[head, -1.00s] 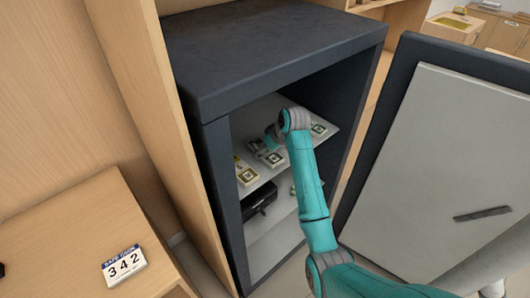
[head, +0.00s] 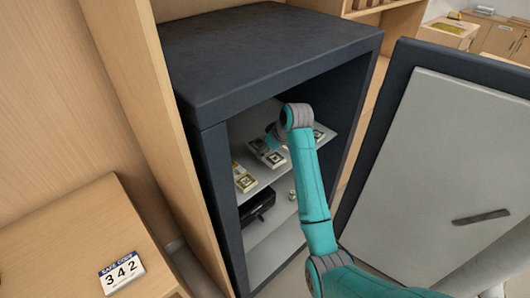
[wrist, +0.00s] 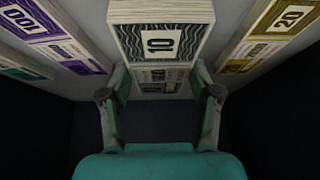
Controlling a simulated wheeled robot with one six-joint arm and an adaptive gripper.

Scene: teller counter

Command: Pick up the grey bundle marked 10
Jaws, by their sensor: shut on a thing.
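The grey bundle marked 10 (wrist: 160,43) is at the top middle of the wrist view, with its wavy dark pattern and white label facing me. My gripper (wrist: 160,82) is shut on it, one finger on each side. In the head view my gripper (head: 274,133) is inside the open safe (head: 270,40), over the upper shelf, partly hidden by my teal arm. Grey notes (head: 272,156) show just below it.
A black box (head: 257,207) sits on the lower shelf. The safe walls are close; the open door (head: 435,170) stands right.

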